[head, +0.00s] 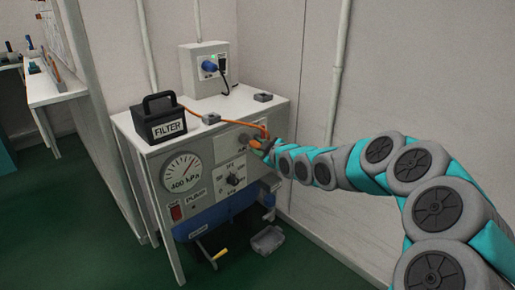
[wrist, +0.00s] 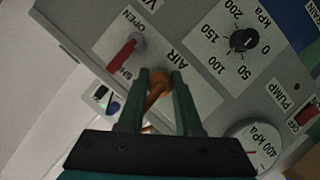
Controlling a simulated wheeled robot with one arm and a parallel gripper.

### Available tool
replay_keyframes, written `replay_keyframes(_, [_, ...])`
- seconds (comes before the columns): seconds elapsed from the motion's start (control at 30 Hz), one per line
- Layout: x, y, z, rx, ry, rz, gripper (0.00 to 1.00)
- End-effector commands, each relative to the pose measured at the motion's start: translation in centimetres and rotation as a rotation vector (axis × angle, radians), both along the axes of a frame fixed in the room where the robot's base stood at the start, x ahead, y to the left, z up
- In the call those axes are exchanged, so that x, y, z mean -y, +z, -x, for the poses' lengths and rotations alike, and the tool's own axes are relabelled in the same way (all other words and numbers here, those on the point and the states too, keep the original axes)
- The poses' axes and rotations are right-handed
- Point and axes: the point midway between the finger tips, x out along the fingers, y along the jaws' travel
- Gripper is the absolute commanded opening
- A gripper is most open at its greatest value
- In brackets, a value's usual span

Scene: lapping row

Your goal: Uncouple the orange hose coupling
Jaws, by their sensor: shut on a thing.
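The orange hose coupling (wrist: 157,88) shows between my fingers in the wrist view, in front of the panel plate marked AIR. My gripper (wrist: 161,76) is shut on it, one green finger on each side. In the head view my gripper (head: 260,146) is at the upper right of the cabinet front, where the arm's end hides most of the coupling. The orange hose (head: 226,121) runs over the cabinet top and bends down at the front edge to this spot. I cannot tell whether the coupling is still seated on its fitting.
A red lever (wrist: 123,60) between OPEN and SHUT is close beside my fingers. The panel has a dial knob (head: 233,180), a pressure gauge (head: 182,173) and a red pump switch (head: 176,212). A black FILTER box (head: 161,118) and a socket box (head: 207,70) stand on top.

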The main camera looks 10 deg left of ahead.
Motion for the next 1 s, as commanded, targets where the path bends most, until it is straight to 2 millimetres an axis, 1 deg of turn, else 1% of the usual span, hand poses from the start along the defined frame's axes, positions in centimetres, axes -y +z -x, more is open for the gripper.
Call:
replay_keyframes(0.43, [0.3, -0.1, 0.2, 0.000, 0.000, 0.000, 0.00])
replay_keyframes(1.0, [2.7, -0.1, 2.1, -0.001, 0.001, 0.000, 0.00])
